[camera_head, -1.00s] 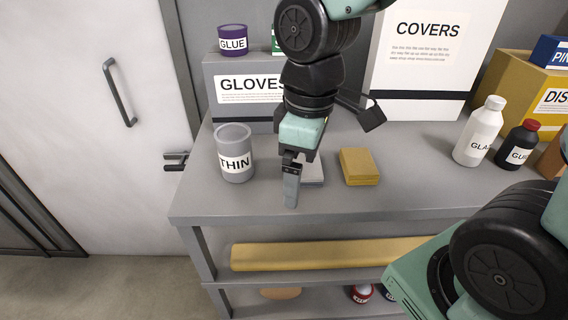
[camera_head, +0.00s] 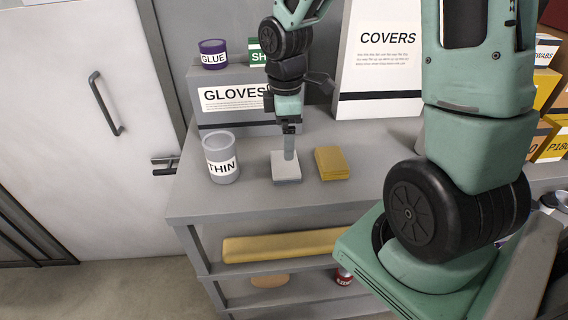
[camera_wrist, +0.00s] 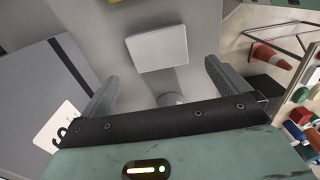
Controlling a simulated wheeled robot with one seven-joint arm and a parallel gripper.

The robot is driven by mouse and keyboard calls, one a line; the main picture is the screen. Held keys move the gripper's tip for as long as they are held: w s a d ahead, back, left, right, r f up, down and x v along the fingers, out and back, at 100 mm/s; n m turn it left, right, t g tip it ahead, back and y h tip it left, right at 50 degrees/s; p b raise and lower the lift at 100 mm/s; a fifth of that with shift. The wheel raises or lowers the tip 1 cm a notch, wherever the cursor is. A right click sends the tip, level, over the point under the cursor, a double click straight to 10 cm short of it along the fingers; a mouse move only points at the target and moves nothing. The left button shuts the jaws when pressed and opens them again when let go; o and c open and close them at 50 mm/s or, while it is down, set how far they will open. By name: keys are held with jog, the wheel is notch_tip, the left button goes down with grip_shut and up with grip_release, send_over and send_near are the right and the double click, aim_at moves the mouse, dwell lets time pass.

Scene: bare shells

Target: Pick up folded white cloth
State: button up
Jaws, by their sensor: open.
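The folded white cloth (camera_head: 286,174) lies flat as a pale square on the grey shelf top, between the grey THIN can (camera_head: 220,158) and a folded yellow cloth (camera_head: 332,163). My gripper (camera_head: 289,156) points down over the white cloth's back part in the head view; a finger hides some of it. In the wrist view the white cloth (camera_wrist: 158,49) lies beyond the fingertips, roughly in line with the gap between them. My gripper (camera_wrist: 161,72) is open and empty there. I cannot tell the exact height between fingertips and cloth.
A grey GLOVES box (camera_head: 235,99) stands behind my gripper, with a purple GLUE can (camera_head: 213,54) on it. A white COVERS box (camera_head: 381,62) stands at the back. The shelf's front strip is clear. A traffic cone (camera_wrist: 270,55) shows in the wrist view.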

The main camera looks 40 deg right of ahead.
jog(key=shift+w+f+p, duration=0.1)
jog(key=shift+f+p, duration=0.75)
jog(key=shift+f, duration=3.7)
jog(key=c, duration=0.8)
jog(key=shift+r, duration=0.1)
notch_tip(320, 180, up, 10)
jog(key=b, duration=0.1)
jog(key=shift+o, duration=0.9)
jog(key=shift+d, duration=0.1)
